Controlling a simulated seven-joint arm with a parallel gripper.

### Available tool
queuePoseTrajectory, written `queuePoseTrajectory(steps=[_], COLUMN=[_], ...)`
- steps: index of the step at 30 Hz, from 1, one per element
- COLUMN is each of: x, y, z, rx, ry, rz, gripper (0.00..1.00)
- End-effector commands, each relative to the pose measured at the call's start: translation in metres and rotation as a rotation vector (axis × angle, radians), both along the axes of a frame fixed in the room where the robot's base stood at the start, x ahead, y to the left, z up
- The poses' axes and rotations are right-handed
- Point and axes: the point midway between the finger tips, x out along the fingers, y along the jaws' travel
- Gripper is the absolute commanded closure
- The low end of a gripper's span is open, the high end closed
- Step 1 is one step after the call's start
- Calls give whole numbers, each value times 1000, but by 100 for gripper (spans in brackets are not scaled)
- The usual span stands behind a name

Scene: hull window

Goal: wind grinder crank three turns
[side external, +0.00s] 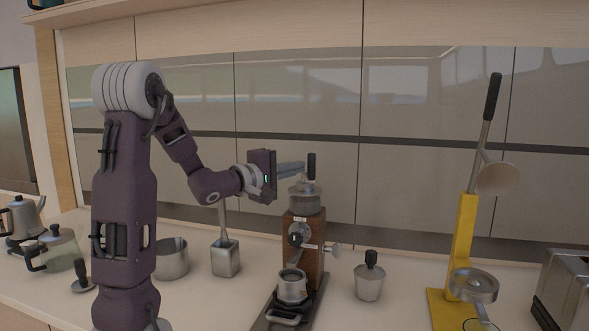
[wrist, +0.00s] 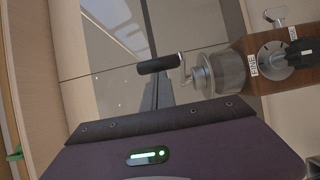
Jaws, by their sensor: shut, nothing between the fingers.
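The coffee grinder (side external: 304,240) stands upright on the counter, with a wooden body and a glass-and-metal top; it lies sideways in the wrist view (wrist: 228,70). Its crank has a black upright handle (side external: 311,166), also seen in the wrist view (wrist: 158,64). My gripper (side external: 303,166) reaches in from the left at the height of the handle. Its fingers are shut and empty, with the tips close beside the handle; I cannot tell whether they touch it. In the wrist view the fingers (wrist: 157,85) end just below the handle.
A metal cup (side external: 292,286) sits under the grinder. A small metal pot (side external: 369,278) stands to its right, and a square metal container (side external: 225,258) to its left. A yellow lever press (side external: 462,245) stands farther right. Tiled wall rises behind.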

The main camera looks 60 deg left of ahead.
Motion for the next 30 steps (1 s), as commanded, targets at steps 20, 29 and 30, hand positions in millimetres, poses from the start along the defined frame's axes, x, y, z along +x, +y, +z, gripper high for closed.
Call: queuePoseTrajectory(steps=[20,29,30], x=[12,35,38], y=[-14,-28,-30], z=[-1,-2,-2], rx=[-2,-1,-1], ry=[3,5,5], rz=[165,435,473], gripper=[100,100,100])
